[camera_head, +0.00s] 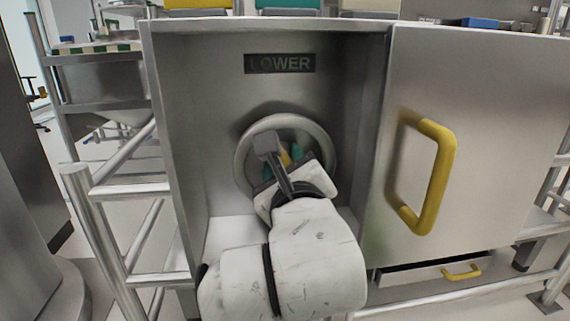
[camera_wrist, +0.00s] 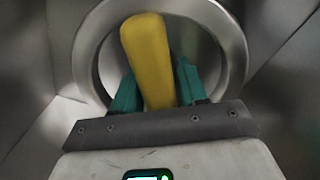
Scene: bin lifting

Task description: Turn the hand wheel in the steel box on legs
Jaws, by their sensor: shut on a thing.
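The steel box (camera_head: 180,120) stands with its door (camera_head: 480,120) open to the right. Inside, below a dark plate reading LOWER (camera_head: 279,63), is the round steel hand wheel (camera_head: 246,150). The wheel also shows in the wrist view (camera_wrist: 237,60), with a yellow handle (camera_wrist: 147,55) standing out from it toward me. My gripper (camera_wrist: 155,90) has its green fingers shut on the yellow handle, one on each side. In the head view my gripper (camera_head: 283,165) and arm cover the wheel's lower right part and most of the handle.
The door carries a yellow pull handle (camera_head: 432,175). A drawer with a small yellow handle (camera_head: 462,272) is below it. Steel rails (camera_head: 130,190) stand left of the box. Yellow, green and grey things sit at the box's top edge.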

